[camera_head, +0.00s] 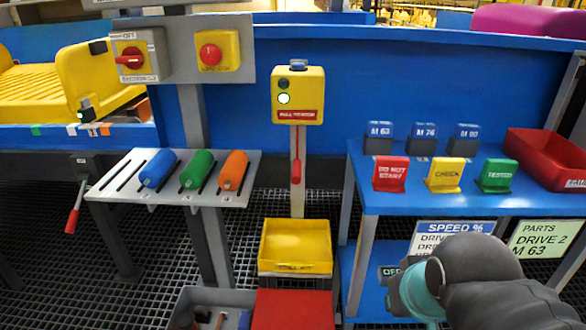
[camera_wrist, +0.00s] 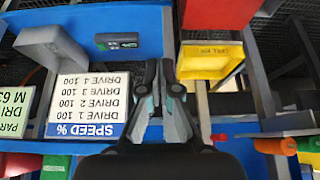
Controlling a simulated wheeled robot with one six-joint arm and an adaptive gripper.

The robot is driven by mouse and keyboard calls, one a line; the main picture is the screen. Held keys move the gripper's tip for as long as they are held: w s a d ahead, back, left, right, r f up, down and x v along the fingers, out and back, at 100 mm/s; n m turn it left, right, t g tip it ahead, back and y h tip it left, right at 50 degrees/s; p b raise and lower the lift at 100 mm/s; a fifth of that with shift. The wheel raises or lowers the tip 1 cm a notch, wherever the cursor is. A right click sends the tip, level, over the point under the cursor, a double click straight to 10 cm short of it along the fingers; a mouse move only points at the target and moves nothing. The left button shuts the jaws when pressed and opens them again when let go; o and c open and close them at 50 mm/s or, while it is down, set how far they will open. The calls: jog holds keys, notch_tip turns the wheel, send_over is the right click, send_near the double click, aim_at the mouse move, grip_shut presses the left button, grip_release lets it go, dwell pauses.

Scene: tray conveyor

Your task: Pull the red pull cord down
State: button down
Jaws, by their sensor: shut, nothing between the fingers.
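The red pull cord (camera_head: 296,170) hangs straight down with a red handle from a yellow box (camera_head: 298,95) on a grey post. The box has a lit white-green lamp and a red label. My gripper (camera_wrist: 164,80) shows in the wrist view, its fingers shut together with nothing between them. It is apart from the cord. In the head view only my dark arm with a teal ring shows at lower right, well right of and below the cord; the fingers are hidden there. A small red piece at the wrist view's lower middle is too small to identify surely.
A blue table (camera_head: 450,202) with signs and a red bin (camera_head: 548,160) stands right of the cord. A yellow tray (camera_head: 295,268) is below it. A rack (camera_head: 125,185) with blue, green and orange handles stands left. The space before the cord looks clear.

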jog(key=shift+w+r, duration=0.1)
jog(key=m+g+h+b, duration=0.2)
jog(key=m+h, duration=0.2)
jog(key=m, duration=0.6)
send_near(294, 170)
jog(key=shift+w+d+f, duration=0.15)
jog(key=shift+w+f, duration=0.05)
jog(key=shift+f, duration=0.1)
jog(key=shift+f, duration=0.15)
jog(key=b+x, duration=0.5)
jog(key=x, duration=0.1)
jog(key=shift+d+f+b, duration=0.2)
jog(key=shift+f+b, duration=0.1)
jog(key=shift+f, duration=0.1)
